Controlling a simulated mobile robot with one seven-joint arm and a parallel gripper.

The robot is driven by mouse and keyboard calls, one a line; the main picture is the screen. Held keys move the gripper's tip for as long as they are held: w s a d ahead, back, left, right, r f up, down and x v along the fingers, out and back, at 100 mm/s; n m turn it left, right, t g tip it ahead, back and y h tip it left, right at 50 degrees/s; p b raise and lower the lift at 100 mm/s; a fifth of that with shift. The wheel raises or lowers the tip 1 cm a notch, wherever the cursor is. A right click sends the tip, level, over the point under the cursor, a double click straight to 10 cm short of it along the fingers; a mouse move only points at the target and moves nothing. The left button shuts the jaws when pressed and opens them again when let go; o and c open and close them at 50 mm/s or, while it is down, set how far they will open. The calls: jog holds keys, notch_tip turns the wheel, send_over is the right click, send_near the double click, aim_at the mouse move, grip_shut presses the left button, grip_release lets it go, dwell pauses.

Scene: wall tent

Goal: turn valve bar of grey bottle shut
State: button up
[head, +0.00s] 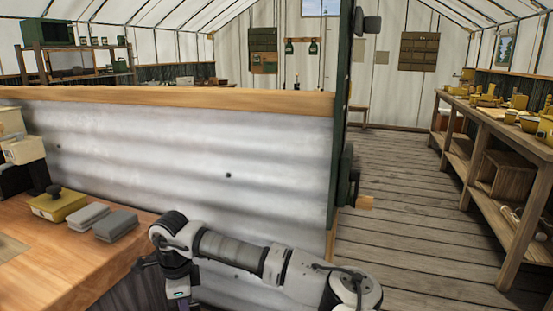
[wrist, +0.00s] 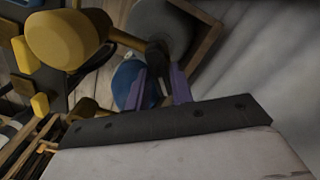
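The grey bottle (wrist: 160,28) shows from above at the top of the wrist view, a round grey shape beside a wooden edge. A dark piece (wrist: 157,52) stands out at its near side; it may be the valve bar, but shadow hides its shape. My gripper (wrist: 158,72) has two purple fingers, spread apart and pointing toward this dark piece. The dark piece reaches the gap between the fingertips; I cannot tell whether they touch it.
A blue rounded object (wrist: 127,78) lies just left of the fingers, and a large yellow one (wrist: 68,40) further left. In the head view, a wooden counter (head: 50,265) holds a yellow box (head: 58,205) and grey blocks (head: 102,220). A corrugated partition (head: 200,150) stands behind.

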jog(key=shift+c, duration=1.4)
jog(key=shift+m+b, duration=0.5)
jog(key=shift+m, duration=1.1)
jog(key=shift+f+m, duration=0.1)
jog(key=shift+m, duration=0.4)
jog(key=shift+m+b, duration=0.45)
jog(key=shift+m, duration=0.75)
